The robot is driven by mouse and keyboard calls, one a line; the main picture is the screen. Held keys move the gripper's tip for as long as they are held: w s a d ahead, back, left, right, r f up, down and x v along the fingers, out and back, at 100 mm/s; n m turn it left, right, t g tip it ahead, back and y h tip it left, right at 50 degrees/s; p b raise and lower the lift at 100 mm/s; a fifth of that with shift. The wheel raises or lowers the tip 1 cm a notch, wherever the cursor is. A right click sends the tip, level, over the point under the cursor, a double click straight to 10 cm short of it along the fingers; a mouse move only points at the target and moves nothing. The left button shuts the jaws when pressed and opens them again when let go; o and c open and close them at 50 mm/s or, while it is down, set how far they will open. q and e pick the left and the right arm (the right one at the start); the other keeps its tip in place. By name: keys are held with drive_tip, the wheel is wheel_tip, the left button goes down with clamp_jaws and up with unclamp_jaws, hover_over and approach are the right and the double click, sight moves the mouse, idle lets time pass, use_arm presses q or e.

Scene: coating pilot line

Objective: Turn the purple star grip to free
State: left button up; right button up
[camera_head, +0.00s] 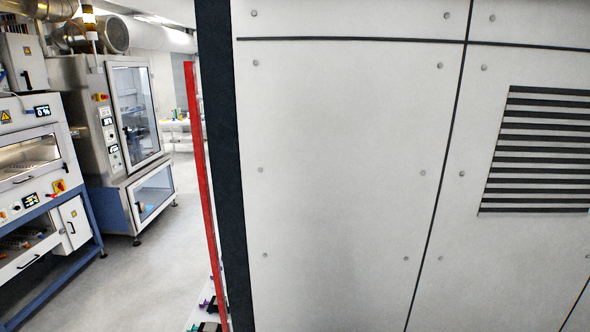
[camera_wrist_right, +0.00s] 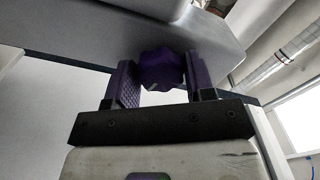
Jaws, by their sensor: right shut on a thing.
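The purple star grip (camera_wrist_right: 162,70) shows in the right wrist view, a dark purple lobed knob at the edge of a grey metal housing (camera_wrist_right: 110,38). My right gripper (camera_wrist_right: 162,76) is shut on it, with one purple-padded finger on each side. The grip's far side is hidden, and I see no marking for free or any other position. The head view shows neither the star grip in the hold nor either gripper. My left gripper is not in view.
In the head view a large pale panel (camera_head: 345,150) with a vent grille (camera_head: 540,150) fills the right. A red post (camera_head: 202,170) stands at its left edge. A cabinet machine (camera_head: 105,130) and an oven-like unit (camera_head: 30,170) stand left, with free floor (camera_head: 150,270) before them.

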idle(0.3)
drive_tip(key=shift+n+b, duration=0.6)
drive_tip(key=shift+n, duration=2.4)
drive_tip(key=n+b, duration=0.2)
drive_tip(key=n, duration=0.4)
